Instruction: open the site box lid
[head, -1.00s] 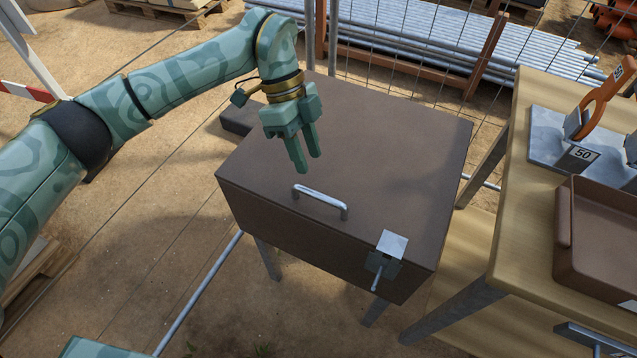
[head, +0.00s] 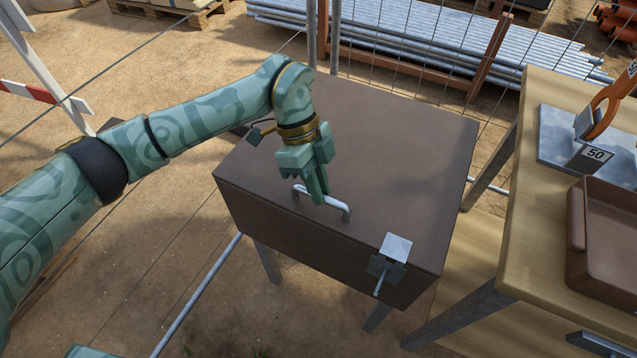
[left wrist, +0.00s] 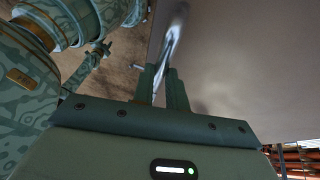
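The brown site box (head: 320,240) stands on legs in the middle of the head view, its lid (head: 400,140) down and flat. A silver bar handle (head: 340,206) is on the lid near its front edge. A metal latch (head: 396,247) with a small lever hangs over the front edge, right of the handle. My left gripper (head: 318,196) reaches down at the left part of the handle, its fingers close together. In the left wrist view the handle (left wrist: 175,40) runs between the two fingers (left wrist: 164,90), which look closed on it. My right gripper is not in view.
A wooden table (head: 510,220) stands close on the right, with a brown tray (head: 577,235) and a grey block marked 50 (head: 596,154). A wire fence and stacked pipes (head: 400,50) lie behind the box.

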